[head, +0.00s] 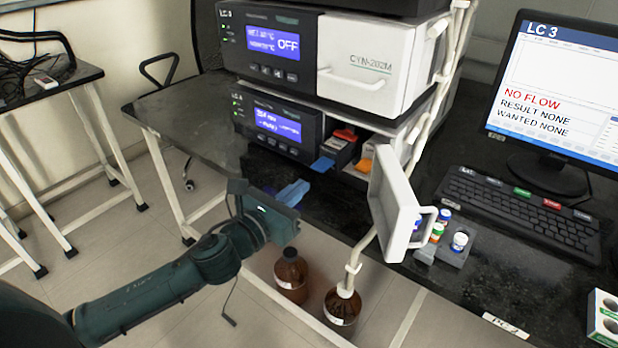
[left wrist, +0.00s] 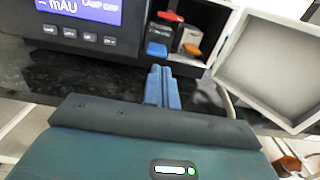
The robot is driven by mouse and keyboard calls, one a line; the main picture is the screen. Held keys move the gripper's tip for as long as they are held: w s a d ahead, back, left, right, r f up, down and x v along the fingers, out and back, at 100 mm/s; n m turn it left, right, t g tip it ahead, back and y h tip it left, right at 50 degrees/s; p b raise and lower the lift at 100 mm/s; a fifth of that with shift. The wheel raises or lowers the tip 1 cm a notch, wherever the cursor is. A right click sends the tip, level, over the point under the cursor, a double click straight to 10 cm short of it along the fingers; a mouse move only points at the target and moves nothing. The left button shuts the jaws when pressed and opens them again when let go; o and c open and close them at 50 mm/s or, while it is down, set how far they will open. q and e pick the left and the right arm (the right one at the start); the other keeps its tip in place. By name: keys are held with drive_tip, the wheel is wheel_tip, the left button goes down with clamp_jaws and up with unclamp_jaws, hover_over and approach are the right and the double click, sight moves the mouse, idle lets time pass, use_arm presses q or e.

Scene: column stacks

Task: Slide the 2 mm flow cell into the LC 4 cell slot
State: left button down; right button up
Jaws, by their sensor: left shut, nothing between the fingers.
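The lower instrument (head: 278,128) of the stack has an open bay on its right, its white door (head: 396,200) swung out. In the bay are a dark piece with a blue front (head: 322,164), a red-topped piece (head: 344,135) and an orange-marked piece (head: 364,165). They also show in the left wrist view, blue front (left wrist: 156,48) nearest. I cannot tell which is the 2 mm flow cell; no LC 4 label is readable. My left gripper (head: 297,190) is shut and empty, its blue fingers (left wrist: 162,72) pointing at the bay from just in front, apart from the pieces.
An upper instrument (head: 272,44) marked LC 3 sits above, its white panel closed. A white tube runs down to a brown bottle (head: 341,308); another (head: 291,272) stands beside it. A vial rack (head: 450,252), keyboard (head: 515,210) and LC 3 monitor (head: 560,85) are right.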

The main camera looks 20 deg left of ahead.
sight(324, 164)
use_arm(q)
drive_tip(key=shift+x, duration=2.1)
drive_tip(key=p+x, duration=0.1)
drive_tip(key=x, duration=0.4)
drive_tip(key=shift+w, duration=0.2)
